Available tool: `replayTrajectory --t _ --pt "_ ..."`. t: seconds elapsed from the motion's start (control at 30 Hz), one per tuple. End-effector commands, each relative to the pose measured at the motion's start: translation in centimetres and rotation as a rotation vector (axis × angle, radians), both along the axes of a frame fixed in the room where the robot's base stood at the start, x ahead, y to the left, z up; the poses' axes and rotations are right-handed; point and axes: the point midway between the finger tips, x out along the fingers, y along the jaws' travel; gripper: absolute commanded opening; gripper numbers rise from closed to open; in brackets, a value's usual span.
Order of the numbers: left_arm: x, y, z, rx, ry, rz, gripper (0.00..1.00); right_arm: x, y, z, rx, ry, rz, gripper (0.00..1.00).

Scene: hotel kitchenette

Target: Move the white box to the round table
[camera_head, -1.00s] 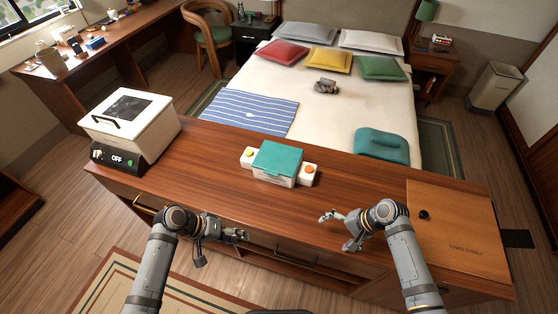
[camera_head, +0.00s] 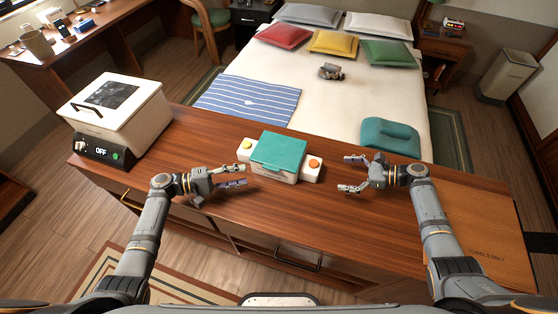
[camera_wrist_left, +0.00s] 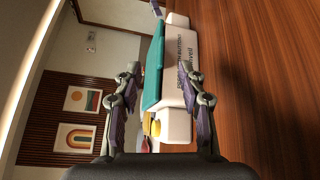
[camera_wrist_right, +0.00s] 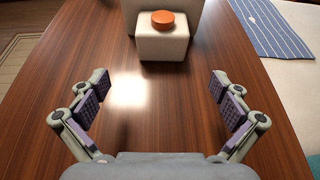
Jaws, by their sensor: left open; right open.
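A white box (camera_head: 273,177) with a teal lid (camera_head: 279,154) sits on the wooden counter. It has a white block with a yellow button (camera_head: 248,145) on its left end and one with an orange button (camera_head: 314,163) on its right. My left gripper (camera_head: 244,176) is open just left of it, apart from it in the head view. In the left wrist view, the box (camera_wrist_left: 176,85) shows beyond and between the fingers. My right gripper (camera_head: 344,173) is open right of it, empty. The right wrist view shows the orange-button block (camera_wrist_right: 163,45) ahead. I see no round table.
A white lidded appliance (camera_head: 130,115) marked OFF stands at the counter's left end. A flat wooden board (camera_head: 470,225) lies at the right end. The bed (camera_head: 330,110) is behind the counter. The counter between box and appliance is mostly clear.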

Motion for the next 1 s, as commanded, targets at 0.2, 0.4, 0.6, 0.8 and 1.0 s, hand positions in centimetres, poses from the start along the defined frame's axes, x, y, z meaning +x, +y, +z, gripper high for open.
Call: replayTrajectory --t 0.2,0.4,0.6,0.8,1.0 --pt "0.9 -3.5 -0.3 -0.004 -0.001 -0.001 0.41 1.1 3.2 -1.3 0.004 -0.001 0.001 1.0" --pt "1.8 -7.0 -0.8 -0.003 -0.001 -0.001 0.41 2.2 6.4 -2.7 0.003 -0.002 0.001 1.0" --pt "2.4 -9.1 -1.1 0.0 -0.001 -0.001 0.41 2.9 8.3 -3.6 0.001 -0.001 0.001 1.0" --pt "2.5 -9.7 -1.2 0.0 -0.001 -0.001 0.41 3.1 8.8 -3.9 -0.001 -0.001 0.002 1.0" --pt "2.5 -9.6 -1.2 0.0 -0.001 0.0 0.39 3.1 8.8 -3.9 -0.001 -0.001 0.002 0.99"
